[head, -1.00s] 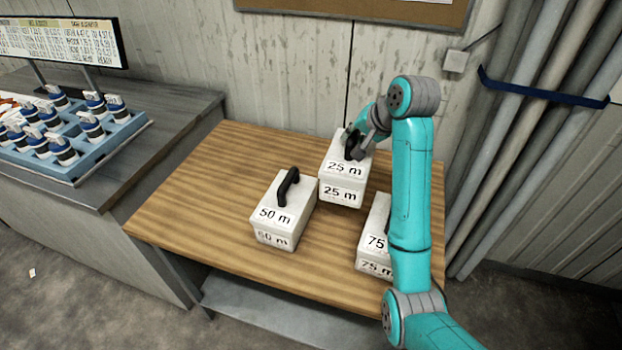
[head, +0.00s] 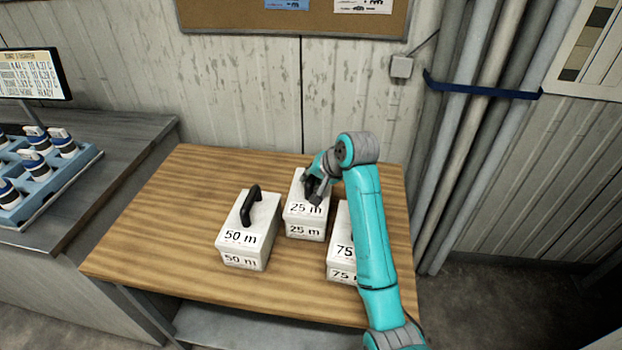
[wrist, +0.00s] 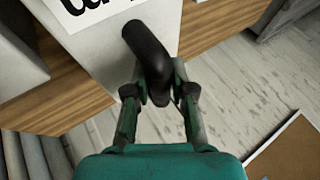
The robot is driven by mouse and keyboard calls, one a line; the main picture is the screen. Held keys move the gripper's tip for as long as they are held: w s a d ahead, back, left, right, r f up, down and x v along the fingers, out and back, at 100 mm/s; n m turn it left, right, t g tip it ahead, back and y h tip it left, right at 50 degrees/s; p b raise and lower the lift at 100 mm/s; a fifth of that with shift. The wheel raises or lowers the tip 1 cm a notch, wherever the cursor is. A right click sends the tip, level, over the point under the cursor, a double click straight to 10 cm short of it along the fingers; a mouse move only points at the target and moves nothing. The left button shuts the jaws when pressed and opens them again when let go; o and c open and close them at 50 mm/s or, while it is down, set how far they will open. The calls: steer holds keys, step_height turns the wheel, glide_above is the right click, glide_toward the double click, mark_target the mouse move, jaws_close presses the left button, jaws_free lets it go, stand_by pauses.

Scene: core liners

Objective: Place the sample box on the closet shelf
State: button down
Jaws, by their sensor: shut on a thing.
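Three white sample boxes with black handles are in the head view. The 25 m box (head: 305,228) is at the middle of the wooden table, the 50 m box (head: 240,252) is to its left, and the 75 m box (head: 341,262) is at the front right, partly hidden by my arm. My gripper (head: 314,190) is at the top of the 25 m box. In the wrist view my gripper (wrist: 158,98) is shut on a black handle (wrist: 146,50) of a white box. I cannot tell whether that box touches the table. No closet shelf shows.
The wooden table (head: 150,230) has free room at its left. A grey counter (head: 110,150) with a blue rack of bottles (head: 50,190) and a screen stands at the left. Pipes (head: 470,140) run up the wall at the right.

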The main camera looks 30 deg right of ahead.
steer(key=c, duration=1.3)
jaws_free()
steer(key=shift+f, duration=0.1)
steer(key=o, duration=0.3)
